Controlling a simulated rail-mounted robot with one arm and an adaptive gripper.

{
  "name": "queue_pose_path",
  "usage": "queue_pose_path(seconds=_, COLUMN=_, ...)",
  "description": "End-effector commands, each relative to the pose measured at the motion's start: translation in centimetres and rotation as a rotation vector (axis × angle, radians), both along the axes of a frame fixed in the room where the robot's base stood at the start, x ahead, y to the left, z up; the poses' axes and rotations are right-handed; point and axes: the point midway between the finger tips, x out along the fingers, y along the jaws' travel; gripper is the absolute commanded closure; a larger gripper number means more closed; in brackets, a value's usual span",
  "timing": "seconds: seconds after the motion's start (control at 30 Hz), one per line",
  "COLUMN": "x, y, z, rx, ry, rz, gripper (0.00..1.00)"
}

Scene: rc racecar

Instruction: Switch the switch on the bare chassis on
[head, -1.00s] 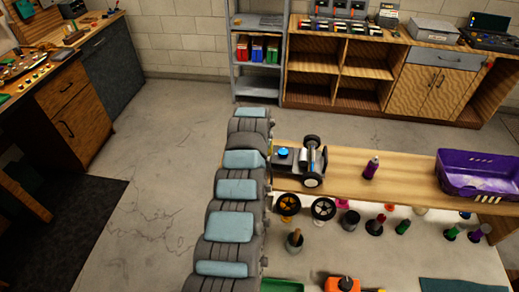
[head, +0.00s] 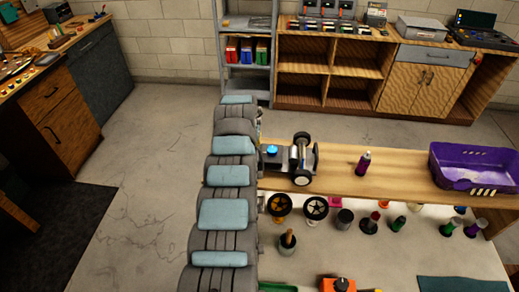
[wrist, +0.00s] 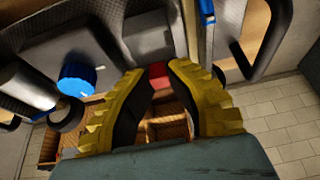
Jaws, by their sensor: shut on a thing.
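The bare chassis (head: 278,157) sits at the left end of the wooden shelf, with black wheels and a blue knob (head: 272,149) on its grey plate. In the wrist view the grey plate (wrist: 125,45) and the blue knob (wrist: 77,80) show close, left of my gripper (wrist: 160,74). Its yellow ridged fingers are nearly together at the tips, at the plate's edge. A small red piece (wrist: 158,70), which looks like the switch, shows between the tips; its on or off position cannot be told. In the head view my arm hides the gripper.
A purple bottle (head: 363,162) and a purple basket (head: 470,170) stand farther right on the wooden shelf (head: 400,170). Spare wheels (head: 315,208) and several small containers stand on the white surface below. Open floor (head: 150,180) lies left of my arm.

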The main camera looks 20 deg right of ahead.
Motion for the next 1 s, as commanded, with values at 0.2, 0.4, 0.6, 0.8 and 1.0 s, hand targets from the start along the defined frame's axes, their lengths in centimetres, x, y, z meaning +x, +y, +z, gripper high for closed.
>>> queue_pose_path(seconds=0.2, x=0.47, y=0.8, z=-0.05, rx=-0.002, ry=0.001, rz=0.012, gripper=1.0)
queue_pose_path(seconds=0.4, x=0.45, y=0.75, z=-0.02, rx=-0.003, ry=0.0, rz=0.012, gripper=1.0)
queue_pose_path(seconds=0.6, x=0.46, y=0.72, z=0.01, rx=-0.003, ry=0.0, rz=0.012, gripper=0.54)
queue_pose_path(seconds=0.8, x=0.46, y=0.71, z=0.06, rx=-0.003, ry=0.0, rz=0.011, gripper=0.54)
queue_pose_path(seconds=1.0, x=0.38, y=0.79, z=0.41, rx=-0.003, ry=-0.002, rz=0.011, gripper=0.54)
